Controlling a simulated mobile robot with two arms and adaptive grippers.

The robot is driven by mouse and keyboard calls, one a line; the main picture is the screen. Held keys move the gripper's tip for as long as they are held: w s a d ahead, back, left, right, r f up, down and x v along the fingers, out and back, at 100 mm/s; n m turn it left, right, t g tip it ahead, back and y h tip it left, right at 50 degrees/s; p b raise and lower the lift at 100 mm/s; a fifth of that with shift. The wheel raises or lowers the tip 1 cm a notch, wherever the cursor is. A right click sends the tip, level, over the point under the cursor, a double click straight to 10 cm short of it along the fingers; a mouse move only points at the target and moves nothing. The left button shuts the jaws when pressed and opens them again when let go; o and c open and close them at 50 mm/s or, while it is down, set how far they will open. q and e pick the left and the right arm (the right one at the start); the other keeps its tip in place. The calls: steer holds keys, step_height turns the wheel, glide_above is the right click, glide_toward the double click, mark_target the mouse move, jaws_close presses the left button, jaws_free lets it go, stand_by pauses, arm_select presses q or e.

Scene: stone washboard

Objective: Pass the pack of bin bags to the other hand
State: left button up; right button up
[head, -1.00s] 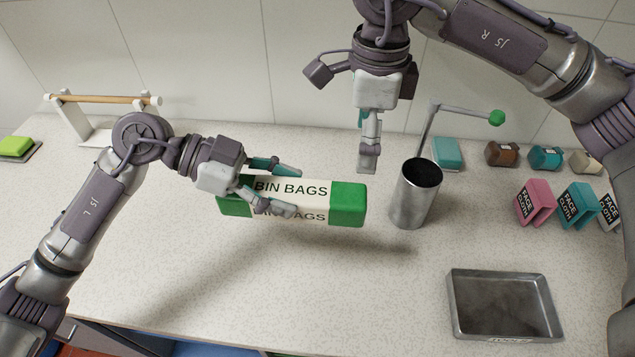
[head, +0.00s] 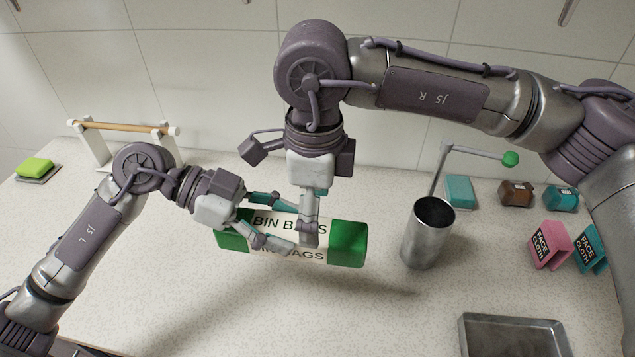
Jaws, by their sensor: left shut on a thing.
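The pack of bin bags (head: 347,243), a long white box with green ends and dark lettering, is in the middle of the head view. It is held above the worktop, roughly level. My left gripper (head: 280,226) is shut on its left half, one finger on the far side and one on the near side. My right gripper (head: 309,232) points down over the middle of the pack, just right of the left fingertips. Its front finger covers part of the lettering. Its fingers overlap in this view, so its opening and any contact with the pack are unclear.
A metal canister (head: 427,240) stands right of the pack, with a green-tipped rod (head: 475,151) behind it. Face cloth packs (head: 552,247) stand further right. A metal tray (head: 463,335) is at the lower right. A wooden-bar rack (head: 98,150) and a green block (head: 35,167) are at back left.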

arm_select(q)
steer(key=shift+a, duration=0.2)
arm_select(e)
steer(key=f, duration=0.4)
steer(key=shift+a+f, duration=0.15)
steer(key=shift+a, duration=0.05)
arm_select(q)
steer(key=shift+d, duration=0.1)
arm_select(e)
steer(key=shift+d+f, duration=0.1)
steer(key=shift+f, duration=0.65)
steer(key=c, duration=1.4)
arm_select(q)
steer(key=o, duration=1.4)
